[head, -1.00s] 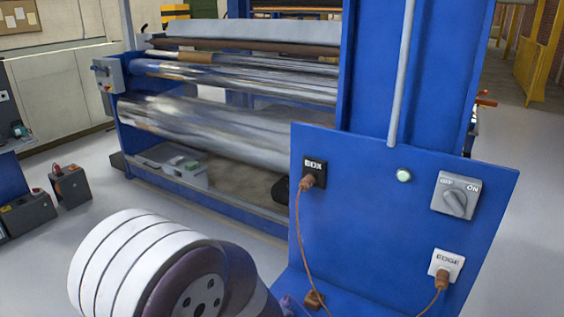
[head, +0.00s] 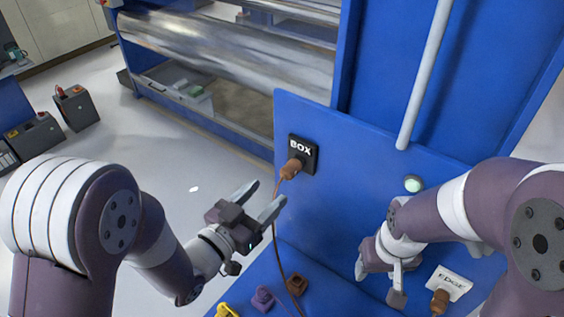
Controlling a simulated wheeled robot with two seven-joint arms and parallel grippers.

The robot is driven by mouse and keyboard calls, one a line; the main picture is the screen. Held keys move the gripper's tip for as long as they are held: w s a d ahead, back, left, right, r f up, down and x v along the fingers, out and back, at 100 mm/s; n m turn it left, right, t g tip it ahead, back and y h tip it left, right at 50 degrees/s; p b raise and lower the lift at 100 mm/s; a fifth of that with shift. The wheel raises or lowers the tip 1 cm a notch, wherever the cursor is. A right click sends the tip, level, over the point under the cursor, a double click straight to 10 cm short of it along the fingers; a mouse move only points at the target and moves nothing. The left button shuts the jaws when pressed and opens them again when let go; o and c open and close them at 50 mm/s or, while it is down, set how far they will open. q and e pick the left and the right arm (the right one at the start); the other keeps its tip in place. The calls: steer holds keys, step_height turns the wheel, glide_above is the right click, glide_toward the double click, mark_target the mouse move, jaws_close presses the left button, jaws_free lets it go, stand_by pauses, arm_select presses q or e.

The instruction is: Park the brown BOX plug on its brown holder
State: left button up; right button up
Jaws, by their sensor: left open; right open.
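The brown BOX plug (head: 291,169) sits in the black BOX socket (head: 303,153) on the upright blue panel. Its brown cord hangs down toward the blue shelf. A brown holder (head: 297,283) stands on the shelf below, beside a purple holder (head: 262,298) and a yellow one (head: 227,311). My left gripper (head: 262,206) is open and empty, just left of and below the BOX plug, apart from it. My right gripper (head: 378,279) is in front of the panel's lower right, left of the EDGE socket; its fingers are partly hidden by its own body.
A second brown plug (head: 439,301) is in the white EDGE socket (head: 449,283) at lower right. A green-white button (head: 413,184) and a grey pipe (head: 425,75) are on the blue structure. Metal rollers (head: 220,55) stand behind.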

mark_target(283, 178)
arm_select(q)
steer(key=shift+w+d+f, duration=0.15)
steer(key=shift+w+d, duration=0.05)
steer(key=shift+w, duration=0.25)
steer(key=shift+w+d+f, duration=0.1)
steer(key=shift+w+d, duration=0.05)
steer(key=shift+w, duration=0.3)
steer(key=shift+w+d, duration=0.15)
steer(key=x, duration=0.3)
steer(key=shift+d+r, duration=0.1)
steer(key=shift+d, duration=0.1)
steer(key=x, duration=0.3)
steer(key=shift+w+f+b, duration=0.2)
steer(key=shift+b, duration=0.2)
steer(key=shift+w+d+r, duration=0.15)
steer(key=shift+w+d, duration=0.1)
steer(key=shift+d, duration=0.1)
arm_select(e)
steer(key=shift+w+d+f, duration=0.1)
steer(key=shift+w+f, duration=0.2)
steer(key=shift+f, duration=0.3)
arm_select(q)
steer(key=shift+w, duration=0.15)
arm_select(e)
steer(key=shift+w, duration=0.1)
arm_select(q)
steer(key=shift+b, duration=0.45)
arm_select(e)
steer(key=shift+f, duration=0.4)
